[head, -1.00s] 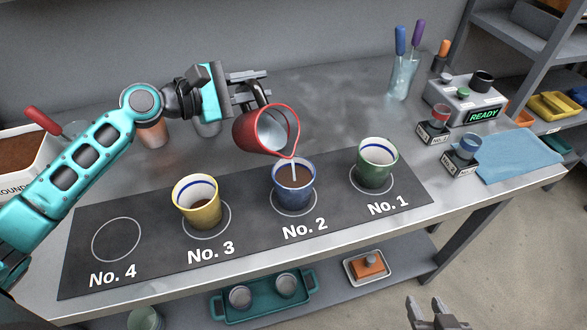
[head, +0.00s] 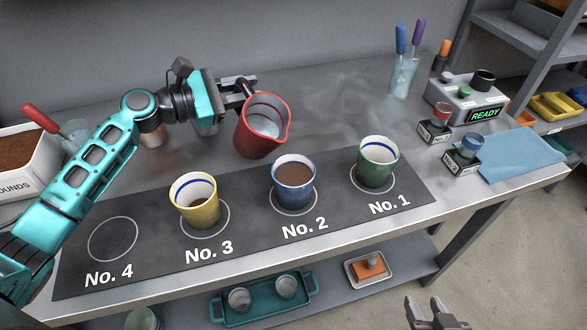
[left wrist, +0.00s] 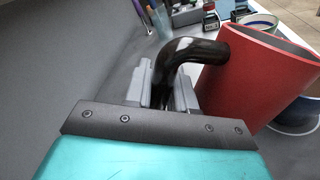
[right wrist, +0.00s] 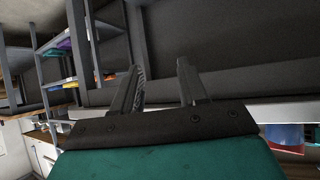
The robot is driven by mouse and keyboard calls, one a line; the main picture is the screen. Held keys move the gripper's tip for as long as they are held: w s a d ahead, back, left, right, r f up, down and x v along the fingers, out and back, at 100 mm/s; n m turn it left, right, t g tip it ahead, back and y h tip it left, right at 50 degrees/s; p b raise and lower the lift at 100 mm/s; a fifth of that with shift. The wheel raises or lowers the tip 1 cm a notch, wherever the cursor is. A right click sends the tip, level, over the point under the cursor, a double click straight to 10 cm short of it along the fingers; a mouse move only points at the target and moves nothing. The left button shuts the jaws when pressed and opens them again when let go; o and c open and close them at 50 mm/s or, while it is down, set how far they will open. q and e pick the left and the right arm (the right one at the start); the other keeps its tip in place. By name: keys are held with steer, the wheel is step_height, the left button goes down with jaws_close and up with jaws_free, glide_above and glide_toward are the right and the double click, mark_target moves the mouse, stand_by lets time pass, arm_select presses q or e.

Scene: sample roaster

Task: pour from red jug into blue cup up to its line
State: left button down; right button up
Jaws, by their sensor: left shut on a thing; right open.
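The red jug (head: 262,130) is held nearly upright, tilted a little, behind the blue cup and above the counter. My left gripper (head: 246,88) is shut on its black handle (left wrist: 187,50), which also shows in the left wrist view. The blue cup (head: 293,190) stands on the No. 2 ring and holds brown liquid high up, near its rim. No blue line shows above the liquid inside it. No stream runs from the jug. My right gripper (head: 432,318) is open and empty, low in front of the counter; its fingers show apart in the right wrist view (right wrist: 160,88).
The yellow cup (head: 197,202) stands on No. 3 with some brown liquid, the green cup (head: 377,165) on No. 1. The No. 4 ring (head: 113,240) is empty. A READY device (head: 468,100), small labelled stands and a blue cloth (head: 522,158) lie right.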

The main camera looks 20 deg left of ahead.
arm_select(q)
steer(key=w+a+n+h+p, duration=0.1)
steer(key=w+a+n+p, duration=0.25)
steer(key=n, duration=0.25)
step_height(320, 180, up, 12)
steer(key=p, duration=0.5)
steer(key=shift+s, duration=0.3)
arm_select(e)
step_height(320, 180, up, 7)
steer(key=d, duration=0.1)
steer(key=shift+s+h, duration=0.25)
steer(key=shift+h, duration=0.05)
arm_select(q)
steer(key=shift+f, duration=0.15)
arm_select(e)
steer(key=shift+d, duration=0.1)
